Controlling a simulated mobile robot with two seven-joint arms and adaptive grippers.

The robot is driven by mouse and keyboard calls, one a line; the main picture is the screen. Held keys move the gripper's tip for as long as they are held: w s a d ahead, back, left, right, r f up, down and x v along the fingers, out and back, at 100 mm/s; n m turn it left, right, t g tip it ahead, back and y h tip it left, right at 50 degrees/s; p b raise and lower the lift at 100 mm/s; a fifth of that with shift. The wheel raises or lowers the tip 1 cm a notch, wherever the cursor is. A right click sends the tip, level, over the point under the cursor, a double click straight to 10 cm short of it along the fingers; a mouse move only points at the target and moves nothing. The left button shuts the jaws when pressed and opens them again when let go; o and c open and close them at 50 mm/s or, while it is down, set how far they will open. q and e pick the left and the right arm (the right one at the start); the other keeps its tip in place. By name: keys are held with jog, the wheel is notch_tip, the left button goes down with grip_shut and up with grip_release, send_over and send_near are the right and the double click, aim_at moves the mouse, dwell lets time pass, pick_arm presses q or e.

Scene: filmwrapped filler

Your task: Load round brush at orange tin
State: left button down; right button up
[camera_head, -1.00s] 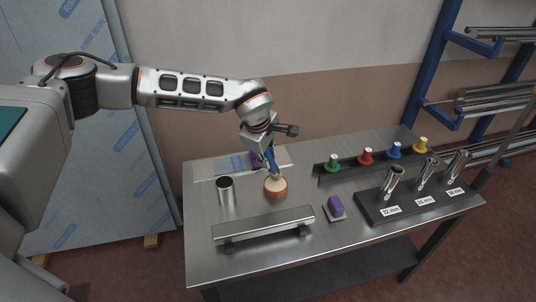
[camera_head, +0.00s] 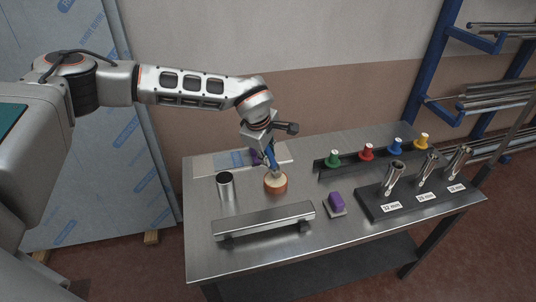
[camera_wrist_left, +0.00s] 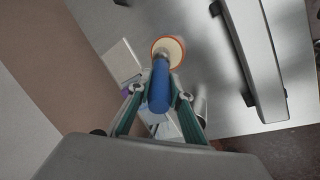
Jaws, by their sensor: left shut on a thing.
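The round brush has a blue handle (camera_head: 271,158), which also shows in the left wrist view (camera_wrist_left: 158,88), and a metal ferrule. My left gripper (camera_head: 268,153) is shut on this handle, with a finger on each side in the left wrist view (camera_wrist_left: 160,95). The brush points down at the orange tin (camera_head: 275,185), a round tin with a pale top standing on the steel table. In the left wrist view the brush's lower end overlaps the tin's pale round top (camera_wrist_left: 170,46). I cannot tell whether the bristles touch it. My right gripper is not in view.
A metal cup (camera_head: 225,187) stands left of the tin. A long metal bar on feet (camera_head: 264,221) lies in front. A purple block (camera_head: 337,201) sits on a small plate. Coloured knobs on a rail (camera_head: 367,152) and a labelled holder with metal tubes (camera_head: 415,200) fill the right.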

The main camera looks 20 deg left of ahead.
pick_arm(q)
jog(key=shift+f, duration=0.35)
jog(key=shift+f, duration=0.35)
dwell(1.7)
jog(key=shift+r+p, duration=1.3)
jog(key=shift+r, duration=0.75)
jog(key=shift+r+p, duration=1.05)
jog(key=shift+r, duration=0.5)
